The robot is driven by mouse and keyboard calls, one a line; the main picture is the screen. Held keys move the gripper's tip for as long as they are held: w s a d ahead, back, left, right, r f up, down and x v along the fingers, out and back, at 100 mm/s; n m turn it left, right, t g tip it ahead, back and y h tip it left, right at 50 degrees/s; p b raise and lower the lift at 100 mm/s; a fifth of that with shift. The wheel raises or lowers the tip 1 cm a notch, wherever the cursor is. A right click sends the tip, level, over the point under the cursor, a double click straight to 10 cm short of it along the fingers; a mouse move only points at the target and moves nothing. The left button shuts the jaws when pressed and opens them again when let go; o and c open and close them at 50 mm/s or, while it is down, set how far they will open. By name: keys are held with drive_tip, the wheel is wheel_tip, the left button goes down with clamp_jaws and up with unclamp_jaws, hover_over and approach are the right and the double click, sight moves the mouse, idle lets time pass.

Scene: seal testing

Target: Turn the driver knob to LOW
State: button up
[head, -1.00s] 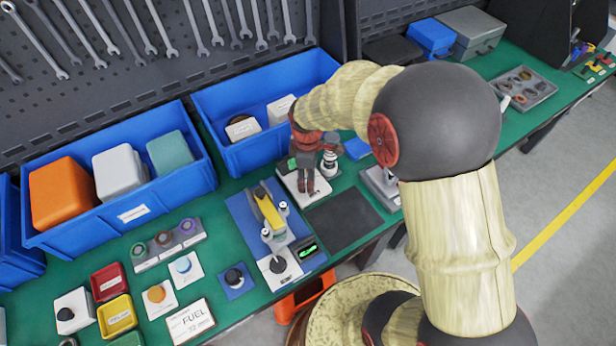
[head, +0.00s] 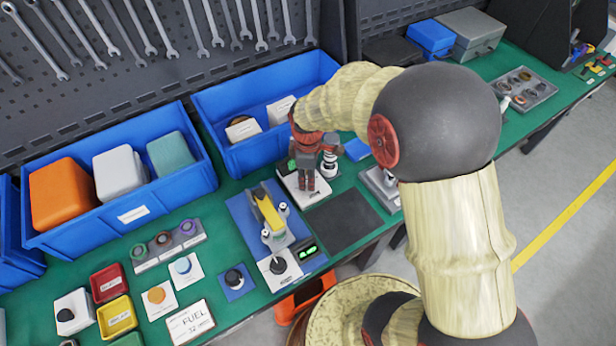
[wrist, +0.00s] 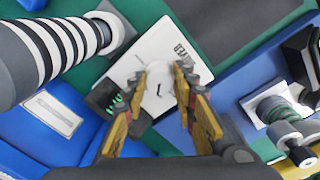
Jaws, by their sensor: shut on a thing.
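The driver unit is a white plate (wrist: 153,48) with black lettering, partly covered, and a dark box with a green display (wrist: 113,100). Its pale round knob (wrist: 159,93) carries a short black mark. My gripper (wrist: 160,78) has one finger on each side of the knob and is shut on it. In the head view, my gripper (head: 306,182) points down over the driver's white plate (head: 321,191). The fingers hide the knob there. No LOW marking is readable in either view.
A striped cylindrical device (head: 328,160) stands close beside my gripper. A blue base with a yellow-armed tester (head: 267,208) stands to the left in the head view. A blue bin (head: 228,153) is behind. A dark mat (head: 343,220) lies clear at the front right.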

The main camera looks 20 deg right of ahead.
drive_tip(key=shift+m, duration=0.3)
drive_tip(key=m+p, duration=0.2)
drive_tip(key=m, duration=0.1)
drive_tip(key=shift+p, duration=0.3)
drive_tip(key=shift+a+m+p, duration=0.1)
drive_tip(key=shift+m+p, duration=0.65)
drive_tip(key=shift+m, duration=1.25)
drive_tip(key=o, duration=1.2)
drive_tip(key=shift+c, duration=0.2)
wheel_tip(320, 180, up, 12)
drive_tip(key=shift+s+a, duration=0.15)
drive_tip(key=shift+a, duration=0.15)
